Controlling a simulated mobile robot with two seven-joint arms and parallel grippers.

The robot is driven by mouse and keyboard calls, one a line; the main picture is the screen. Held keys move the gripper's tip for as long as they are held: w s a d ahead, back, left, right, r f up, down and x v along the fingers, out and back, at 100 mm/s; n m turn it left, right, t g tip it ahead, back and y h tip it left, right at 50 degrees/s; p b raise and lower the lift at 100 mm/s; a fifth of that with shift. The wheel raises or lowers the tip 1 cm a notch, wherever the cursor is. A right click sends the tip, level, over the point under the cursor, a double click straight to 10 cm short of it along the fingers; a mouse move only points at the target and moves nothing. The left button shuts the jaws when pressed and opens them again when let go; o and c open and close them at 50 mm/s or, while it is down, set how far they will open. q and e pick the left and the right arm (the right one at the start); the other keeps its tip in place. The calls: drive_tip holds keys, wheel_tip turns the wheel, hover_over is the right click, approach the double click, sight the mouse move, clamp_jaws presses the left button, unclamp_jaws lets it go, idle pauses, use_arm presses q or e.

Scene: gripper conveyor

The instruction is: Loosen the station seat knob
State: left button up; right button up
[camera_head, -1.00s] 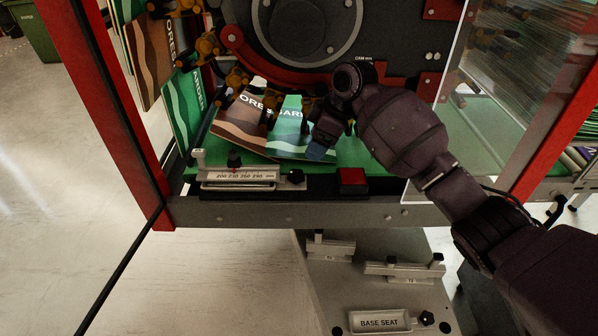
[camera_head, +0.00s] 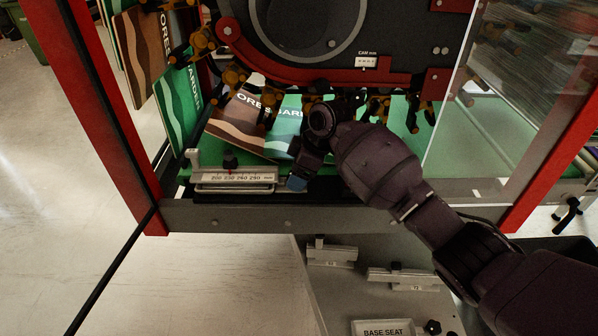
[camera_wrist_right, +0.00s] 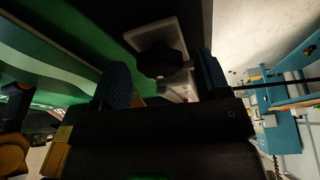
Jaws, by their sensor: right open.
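The station seat (camera_head: 235,187) is a pale bar with a number scale, on the front edge of the green machine bed. A dark lobed knob (camera_wrist_right: 160,60) at its end shows in the right wrist view, between my two blue-padded fingers. My right gripper (camera_head: 297,182) is open at the right end of the seat, and the fingers stand on either side of the knob; I cannot tell if they touch it. In the head view the gripper hides this knob. A smaller black knob (camera_head: 231,161) with a red pointer stands above the scale. My left gripper is not in view.
Brown and green printed sheets (camera_head: 245,120) lie behind the seat. A red-rimmed black cam plate (camera_head: 360,45) with orange-black grippers hangs above. A clear panel (camera_head: 500,100) stands at right. Below are spare seats and a "BASE SEAT" tray (camera_head: 383,328).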

drive_tip(key=c, duration=0.9)
